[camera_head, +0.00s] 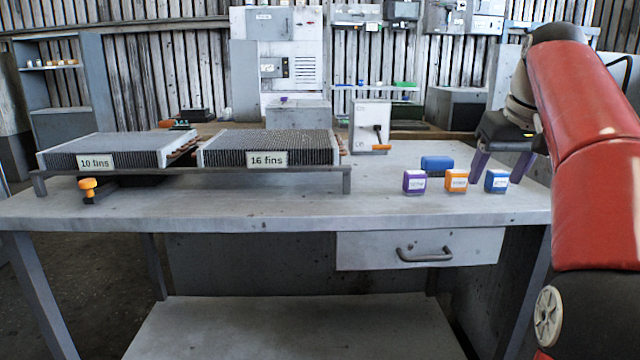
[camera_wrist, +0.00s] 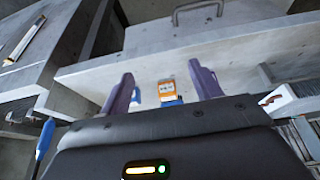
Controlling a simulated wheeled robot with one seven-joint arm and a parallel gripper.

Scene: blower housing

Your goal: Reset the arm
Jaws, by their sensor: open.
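My red and black arm comes in from the right in the head view. My gripper (camera_head: 500,166) hangs over the right end of the grey workbench (camera_head: 250,210), its two purple fingers apart and nothing between them. The right small blue block (camera_head: 496,181) stands just by the left finger in that view. In the wrist view my gripper (camera_wrist: 160,85) shows its fingers spread, and an orange block (camera_wrist: 167,88) lies in the view between them, with blue blocks nearby. I cannot tell the exact height of the fingertips above the bench.
A purple block (camera_head: 414,182), an orange block (camera_head: 456,180) and a larger blue block (camera_head: 437,165) stand on the bench. Finned blocks labelled "10 fins" (camera_head: 110,148) and "16 fins" (camera_head: 270,144) rest on a low rack. A switch box (camera_head: 370,126) stands behind. The bench's front middle is clear.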

